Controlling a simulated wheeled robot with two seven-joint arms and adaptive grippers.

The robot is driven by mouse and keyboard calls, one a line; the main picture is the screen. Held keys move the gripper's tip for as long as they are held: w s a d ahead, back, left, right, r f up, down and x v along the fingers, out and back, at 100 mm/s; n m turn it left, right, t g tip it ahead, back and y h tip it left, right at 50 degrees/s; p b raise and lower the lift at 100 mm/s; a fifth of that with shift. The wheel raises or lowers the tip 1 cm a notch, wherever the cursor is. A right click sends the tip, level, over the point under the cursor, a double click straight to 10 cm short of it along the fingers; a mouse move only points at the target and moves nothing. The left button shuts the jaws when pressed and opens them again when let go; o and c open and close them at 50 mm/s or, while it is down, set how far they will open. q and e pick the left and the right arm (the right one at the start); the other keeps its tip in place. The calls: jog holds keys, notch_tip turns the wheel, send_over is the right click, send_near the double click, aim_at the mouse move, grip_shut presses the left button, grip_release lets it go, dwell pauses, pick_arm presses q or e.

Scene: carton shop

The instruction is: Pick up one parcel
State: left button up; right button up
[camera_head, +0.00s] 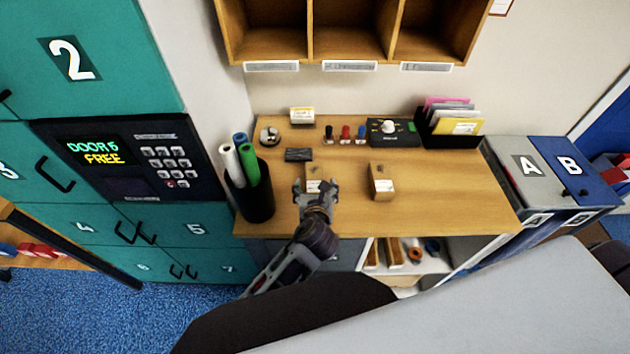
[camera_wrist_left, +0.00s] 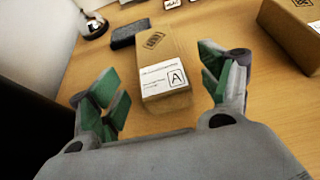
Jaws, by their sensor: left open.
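Two small brown cardboard parcels are on the wooden counter (camera_head: 430,205). The left parcel (camera_head: 313,174) is partly hidden by my left gripper (camera_head: 316,188) in the head view. In the left wrist view this parcel (camera_wrist_left: 168,62) bears a white label with the letter A. It lies just beyond and between the open fingers of my left gripper (camera_wrist_left: 163,88), which are empty. The right parcel (camera_head: 381,183) stands apart to the right, and its corner shows in the left wrist view (camera_wrist_left: 292,32). My right gripper is not in view.
A black bin (camera_head: 252,198) with paper rolls stands at the counter's left end. A dark block (camera_head: 299,155) lies behind the left parcel. A control box (camera_head: 392,132) and a file holder (camera_head: 448,128) stand at the back. Lidded bins A (camera_head: 527,168) and B (camera_head: 570,168) are at right.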

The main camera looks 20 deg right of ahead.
aim_at(315, 182)
pick_arm(q)
jog(key=shift+w, duration=0.1)
dwell(0.3)
jog(key=shift+x, duration=2.5)
jog(key=c, duration=1.2)
jog(key=shift+r+p, duration=0.3)
jog(key=shift+r, duration=4.7)
